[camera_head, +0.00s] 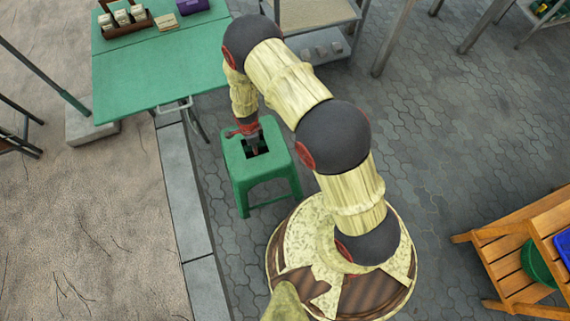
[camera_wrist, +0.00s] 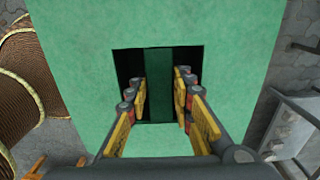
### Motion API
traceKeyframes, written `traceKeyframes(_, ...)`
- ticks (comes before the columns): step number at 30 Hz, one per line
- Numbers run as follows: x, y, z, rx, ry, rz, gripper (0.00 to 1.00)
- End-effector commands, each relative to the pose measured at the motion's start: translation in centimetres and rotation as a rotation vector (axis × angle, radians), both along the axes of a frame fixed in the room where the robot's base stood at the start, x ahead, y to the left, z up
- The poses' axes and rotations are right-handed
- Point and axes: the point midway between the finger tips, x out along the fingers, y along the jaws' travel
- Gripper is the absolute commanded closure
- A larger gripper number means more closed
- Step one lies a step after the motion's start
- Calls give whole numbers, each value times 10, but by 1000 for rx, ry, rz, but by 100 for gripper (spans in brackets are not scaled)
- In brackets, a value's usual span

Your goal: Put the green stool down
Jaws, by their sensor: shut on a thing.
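The green stool (camera_head: 262,172) is upright over the grey paving, with dark openings in its seat. In the wrist view its seat (camera_wrist: 85,75) fills most of the picture, with a green bar (camera_wrist: 158,75) between two openings. My gripper (camera_wrist: 160,85) reaches down into the openings, one finger on each side of the bar, and is shut on it. In the head view my gripper (camera_head: 254,149) is at the middle of the seat. I cannot tell whether the stool's feet touch the paving.
A green table (camera_head: 150,75) with small boxes stands behind and left of the stool. A stone kerb (camera_head: 185,205) and sandy ground lie left. A metal rack (camera_head: 318,14) stands behind, a wooden stand (camera_head: 510,262) at right. Paving (camera_head: 440,120) between them is clear.

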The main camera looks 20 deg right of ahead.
Motion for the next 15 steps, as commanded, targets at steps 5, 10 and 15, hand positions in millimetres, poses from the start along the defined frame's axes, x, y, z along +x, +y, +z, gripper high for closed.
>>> traceKeyframes(5, 0, -21, -12, 0, -1, -18, 100)
traceKeyframes(10, 1, -54, -27, 0, 0, -18, 100)
traceKeyframes(15, 2, -87, -42, 0, -2, -16, 100)
